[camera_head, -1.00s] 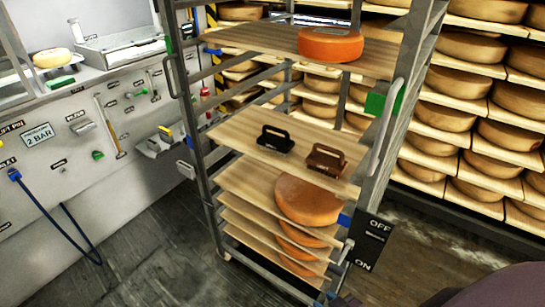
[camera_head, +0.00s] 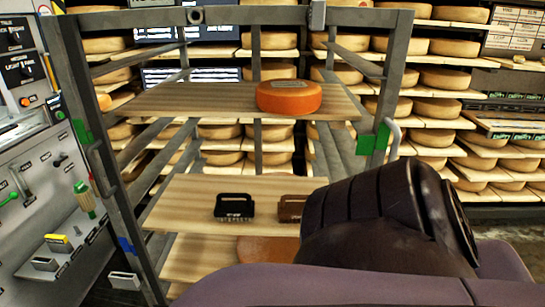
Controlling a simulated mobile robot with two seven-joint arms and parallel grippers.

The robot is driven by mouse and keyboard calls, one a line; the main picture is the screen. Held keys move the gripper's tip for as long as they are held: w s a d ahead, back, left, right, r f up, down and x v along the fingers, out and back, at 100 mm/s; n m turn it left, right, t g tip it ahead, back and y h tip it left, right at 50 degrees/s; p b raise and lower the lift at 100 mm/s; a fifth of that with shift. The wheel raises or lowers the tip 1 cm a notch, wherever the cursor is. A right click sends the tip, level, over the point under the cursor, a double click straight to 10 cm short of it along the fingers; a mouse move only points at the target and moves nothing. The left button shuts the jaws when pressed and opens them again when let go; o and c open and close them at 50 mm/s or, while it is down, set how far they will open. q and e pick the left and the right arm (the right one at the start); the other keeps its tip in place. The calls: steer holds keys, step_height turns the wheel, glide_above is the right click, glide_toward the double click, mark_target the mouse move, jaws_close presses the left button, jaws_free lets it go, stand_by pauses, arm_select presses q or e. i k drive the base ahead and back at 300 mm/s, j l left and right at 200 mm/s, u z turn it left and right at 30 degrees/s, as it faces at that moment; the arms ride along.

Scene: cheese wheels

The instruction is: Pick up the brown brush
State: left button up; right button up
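The brown brush (camera_head: 290,208) lies on the middle wooden shelf board (camera_head: 190,200) of the metal rack. Its right part is hidden behind a dark link of one of my arms, which fills the lower right of the view. A black brush (camera_head: 234,207) sits just left of it on the same board, fully visible. No fingertips of either gripper show, so I cannot see what they hold or how near they are to the brown brush.
An orange cheese wheel (camera_head: 289,97) sits on the upper board (camera_head: 190,98). Rack posts (camera_head: 95,150) frame both sides. Another wheel (camera_head: 265,250) shows under the brush board. A control wall (camera_head: 35,180) stands left; shelves of cheese wheels (camera_head: 437,108) fill the back.

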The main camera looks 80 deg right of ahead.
mark_target(292, 210)
steer(key=i+z, duration=0.2)
steer(key=z, duration=0.25)
steer(key=i+z, duration=0.15)
steer(key=z, duration=0.3)
steer(key=i+j+z, duration=0.1)
steer(key=z, duration=0.3)
steer(key=i, duration=0.1)
